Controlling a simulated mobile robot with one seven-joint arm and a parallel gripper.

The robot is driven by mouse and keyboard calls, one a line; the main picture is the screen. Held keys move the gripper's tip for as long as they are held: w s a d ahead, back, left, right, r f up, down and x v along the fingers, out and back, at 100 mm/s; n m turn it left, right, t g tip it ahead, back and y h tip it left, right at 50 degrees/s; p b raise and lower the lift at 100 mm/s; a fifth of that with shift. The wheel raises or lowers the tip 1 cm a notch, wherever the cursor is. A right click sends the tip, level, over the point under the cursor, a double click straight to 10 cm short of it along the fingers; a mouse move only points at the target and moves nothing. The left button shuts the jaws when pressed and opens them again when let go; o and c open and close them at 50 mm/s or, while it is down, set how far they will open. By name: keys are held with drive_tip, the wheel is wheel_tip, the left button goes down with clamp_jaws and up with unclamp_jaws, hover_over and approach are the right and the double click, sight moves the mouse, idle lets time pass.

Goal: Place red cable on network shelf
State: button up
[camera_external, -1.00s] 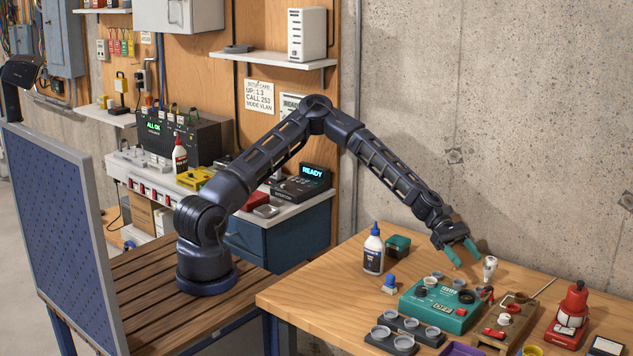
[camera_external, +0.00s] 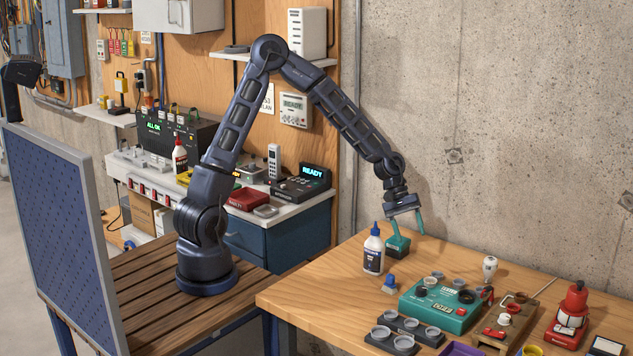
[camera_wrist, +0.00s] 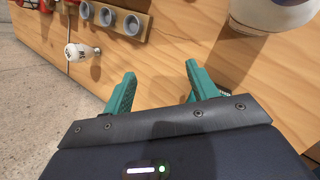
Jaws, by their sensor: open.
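My gripper (camera_external: 406,225) is open and empty above the back left of the wooden workbench, just over a small green box (camera_external: 398,244). Its two teal fingers are apart in the wrist view (camera_wrist: 160,74), with bare wood between and beyond them. I cannot clearly make out a red cable; small red parts (camera_external: 490,294) lie beside the teal tester, too small to tell. A white wall shelf (camera_external: 262,58) carries a white vented network-type box (camera_external: 307,33) and a flat grey item; whether it is the network shelf is not certain.
A glue bottle (camera_external: 374,250) stands left of my gripper. A teal tester (camera_external: 440,307), grey cup tray (camera_external: 407,326) and red-and-white device (camera_external: 570,315) crowd the bench's right. A white bulb (camera_wrist: 80,51) lies near the edge. The bench's front left is clear.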

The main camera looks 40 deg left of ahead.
drive_tip(key=s+a+r+m+t+y, duration=0.1)
drive_tip(key=a+r+y, duration=0.1)
drive_tip(key=a+r, duration=0.5)
drive_tip(key=a+r+m+t+y, duration=0.1)
drive_tip(key=a+r+m+t, duration=0.1)
drive_tip(key=a, duration=0.9)
drive_tip(key=s+a+r+m+t+y, duration=0.15)
drive_tip(key=a+r, duration=0.35)
drive_tip(key=a, duration=0.5)
drive_tip(key=s+a+r+t+y, duration=0.1)
drive_tip(key=s+a+r, duration=0.3)
drive_tip(key=s+a, duration=0.3)
drive_tip(key=s+a+r+t, duration=0.1)
drive_tip(key=s+a+r, duration=0.2)
drive_tip(key=s+a, duration=0.5)
drive_tip(key=a+m, duration=0.1)
drive_tip(key=a, duration=0.2)
drive_tip(key=shift+s+a+r+y, duration=0.3)
drive_tip(key=shift+r+y, duration=0.05)
drive_tip(key=shift+r, duration=0.05)
drive_tip(key=shift+s+a, duration=0.25)
drive_tip(key=shift+s, duration=0.05)
drive_tip(key=shift+c, duration=1.4)
drive_tip(key=shift+w, duration=0.1)
